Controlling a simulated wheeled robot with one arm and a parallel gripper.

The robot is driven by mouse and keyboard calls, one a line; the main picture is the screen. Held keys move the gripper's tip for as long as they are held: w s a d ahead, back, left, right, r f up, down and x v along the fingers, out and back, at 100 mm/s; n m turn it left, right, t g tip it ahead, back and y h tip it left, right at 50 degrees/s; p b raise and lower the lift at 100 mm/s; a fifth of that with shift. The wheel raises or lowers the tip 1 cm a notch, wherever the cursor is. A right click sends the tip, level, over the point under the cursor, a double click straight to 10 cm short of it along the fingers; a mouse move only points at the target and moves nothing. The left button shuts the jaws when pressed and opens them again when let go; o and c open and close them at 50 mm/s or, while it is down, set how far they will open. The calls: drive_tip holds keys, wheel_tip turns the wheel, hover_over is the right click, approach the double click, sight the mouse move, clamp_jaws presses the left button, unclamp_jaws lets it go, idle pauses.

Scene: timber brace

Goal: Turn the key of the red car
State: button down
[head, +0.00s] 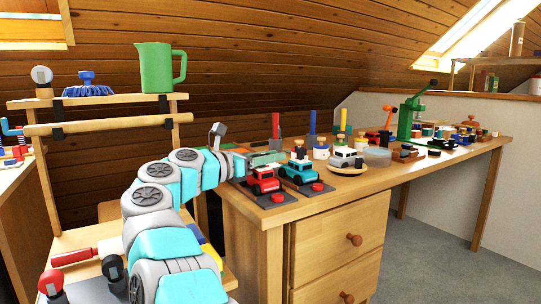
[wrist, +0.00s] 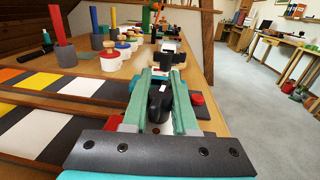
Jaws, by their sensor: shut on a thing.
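The red car (head: 264,182) sits on a dark base plate with a red button (head: 278,197) at the near edge of the wooden table. My gripper (head: 270,157) reaches in from the left, just above and behind the red car. In the wrist view, the two pale green fingers of my gripper (wrist: 168,88) are closed around a black key-like piece (wrist: 157,104). Most of the red car is hidden there by my gripper; a red patch (wrist: 131,127) shows beside the left finger. How far the key is turned cannot be told.
A teal car (head: 299,172) stands on its own plate right beside the red one. A white car (head: 345,158) sits on a round dish further right. Coloured posts and small jars stand behind. Striped coloured strips (wrist: 35,135) lie left in the wrist view.

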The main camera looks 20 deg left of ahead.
drive_tip(key=shift+f, duration=0.1)
drive_tip(key=c, duration=0.7)
unclamp_jaws()
drive_tip(key=shift+b+v, duration=0.35)
drive_tip(key=shift+v, duration=3.5)
